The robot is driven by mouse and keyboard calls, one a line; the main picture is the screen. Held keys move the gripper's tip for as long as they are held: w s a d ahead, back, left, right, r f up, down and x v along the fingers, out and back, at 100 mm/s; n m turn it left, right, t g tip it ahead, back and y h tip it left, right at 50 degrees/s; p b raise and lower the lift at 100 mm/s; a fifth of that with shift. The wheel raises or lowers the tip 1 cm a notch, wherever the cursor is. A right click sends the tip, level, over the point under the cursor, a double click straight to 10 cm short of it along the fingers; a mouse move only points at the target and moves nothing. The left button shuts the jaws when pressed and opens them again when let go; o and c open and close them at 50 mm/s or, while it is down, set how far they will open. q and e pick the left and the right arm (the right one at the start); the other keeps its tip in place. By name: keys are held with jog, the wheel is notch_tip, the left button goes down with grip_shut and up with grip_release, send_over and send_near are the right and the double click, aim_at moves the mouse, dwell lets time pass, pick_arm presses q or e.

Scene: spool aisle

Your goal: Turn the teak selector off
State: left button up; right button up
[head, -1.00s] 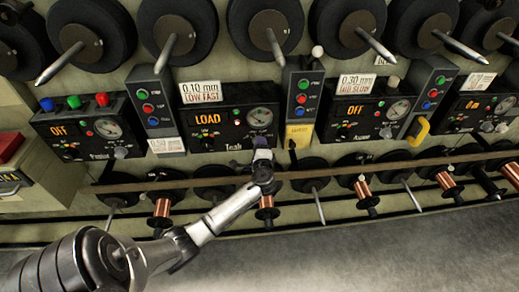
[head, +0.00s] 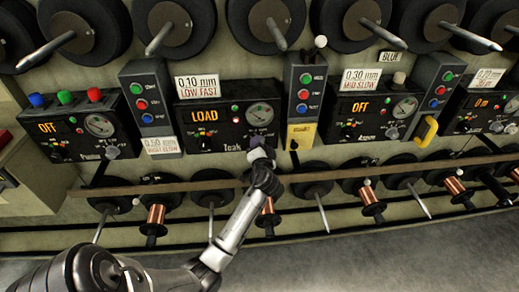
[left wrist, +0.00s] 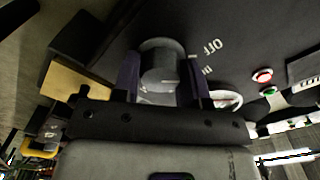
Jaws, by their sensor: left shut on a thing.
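The Teak panel (head: 216,141) is the black box in the middle of the head view. Its display (head: 204,117) reads LOAD in orange, and a red light shows beside its round gauge (head: 259,114). The teak selector (left wrist: 158,66) is a round grey knob at the panel's lower right, seen close in the left wrist view. My left gripper (head: 260,154) is shut on it, one dark finger on each side (left wrist: 159,80). White OFF lettering (left wrist: 212,46) shows beside the knob. In the head view the gripper hides most of the knob. My right gripper is not in view.
Similar panels stand on both sides, one left (head: 72,128) and one right (head: 368,112), both reading OFF. A yellow tag (head: 300,136) hangs right of the Teak panel. A long brown rail (head: 340,172) and several copper spools lie below. Large black spools are above.

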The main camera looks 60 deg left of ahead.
pick_arm(q)
jog(key=shift+n+b, duration=0.3)
jog(key=shift+n, duration=0.3)
jog(key=o, duration=0.9)
jog(key=p+v, duration=0.2)
jog(key=v, duration=1.2)
jog(key=shift+r, duration=0.1)
